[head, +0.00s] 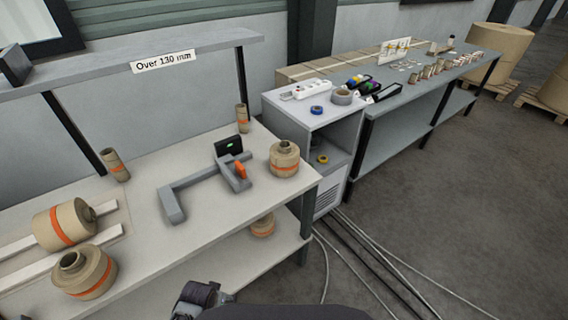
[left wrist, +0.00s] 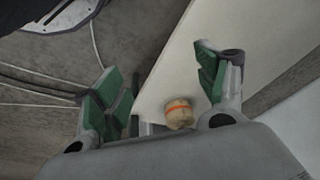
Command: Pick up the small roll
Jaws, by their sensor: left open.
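Several tan kraft rolls with orange bands are in the head view. One roll (head: 284,158) stands upright at the right end of the near table, with a narrow core on top. A wide roll (head: 65,225) lies on its side at the left, and another roll (head: 85,272) sits in front of it. A partly hidden roll (head: 263,224) sits on the lower shelf. In the left wrist view my left gripper (left wrist: 158,85) is open and empty. A banded roll (left wrist: 178,113) shows beyond its fingers on a pale surface; I cannot tell which roll it is. My right gripper is out of view.
A grey measuring fixture (head: 205,185) with an orange part lies on the near table (head: 140,235). Two thin tubes stand at its back, below the shelf signed "Over 130 mm" (head: 163,61). A cabinet (head: 310,110) holds tapes and a power strip. Cables (head: 365,255) cross the floor.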

